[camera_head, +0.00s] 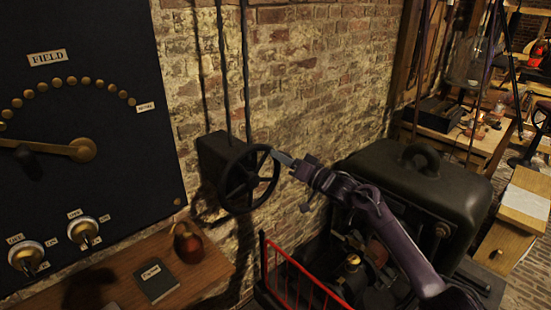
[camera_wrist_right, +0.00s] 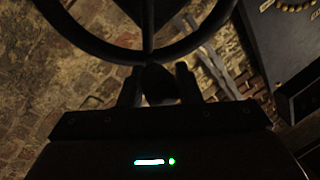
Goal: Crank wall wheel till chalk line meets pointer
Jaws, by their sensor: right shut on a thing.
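The dark spoked wall wheel (camera_head: 250,182) sits on a black box (camera_head: 220,152) fixed to the brick wall. My right gripper (camera_head: 283,159) reaches in from the right to the upper right of its rim. In the right wrist view the curved rim (camera_wrist_right: 108,47) and a spoke cross the top. There my right gripper (camera_wrist_right: 160,88) is shut on a dark stub at the rim, which looks like the wheel's crank handle (camera_wrist_right: 161,82). I cannot make out a chalk line or a pointer in either view. My left gripper is not in view.
A black FIELD panel (camera_head: 105,200) with a brass lever and knobs stands at left. A dark machine (camera_head: 425,190) and red railing (camera_head: 290,275) stand right of the wheel.

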